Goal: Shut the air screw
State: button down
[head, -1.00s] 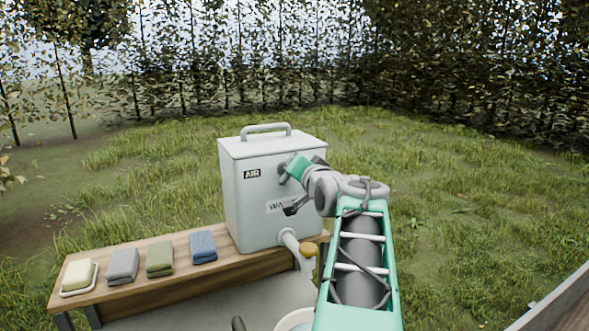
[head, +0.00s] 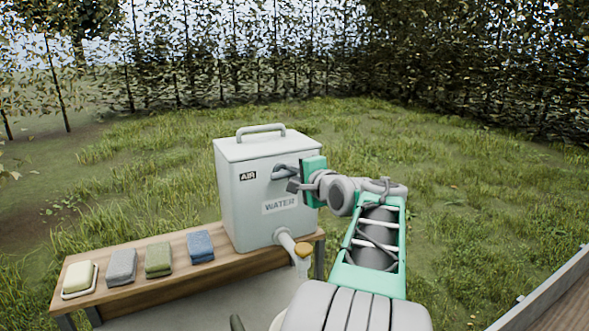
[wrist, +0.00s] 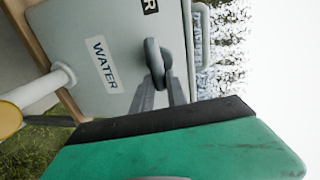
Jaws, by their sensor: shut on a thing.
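The air screw (head: 279,173) is a grey loop-shaped knob on the front of the pale grey water tank (head: 238,205), right of the AIR label (head: 248,176). My gripper (head: 291,179) is at the screw, shut on it, its green body to the right. In the wrist view the screw (wrist: 153,58) stands out from the tank face, with the two grey fingers (wrist: 160,88) at its near end. The fingers hide part of the screw, and I cannot tell how far it is turned.
The tank's spout (head: 286,241) has an orange-brown tap (head: 303,249); a pale streak hangs below it. A wooden bench (head: 137,276) carries soap (head: 79,277) and several folded cloths (head: 158,259). Open grass lies behind. A ledge (head: 560,305) edges the lower right.

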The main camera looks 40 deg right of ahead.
jog(key=shift+m, duration=0.3)
jog(key=c, duration=1.3)
grip_release()
jog(key=b+v, duration=0.2)
jog(key=v, duration=0.5)
jog(key=shift+s, duration=0.35)
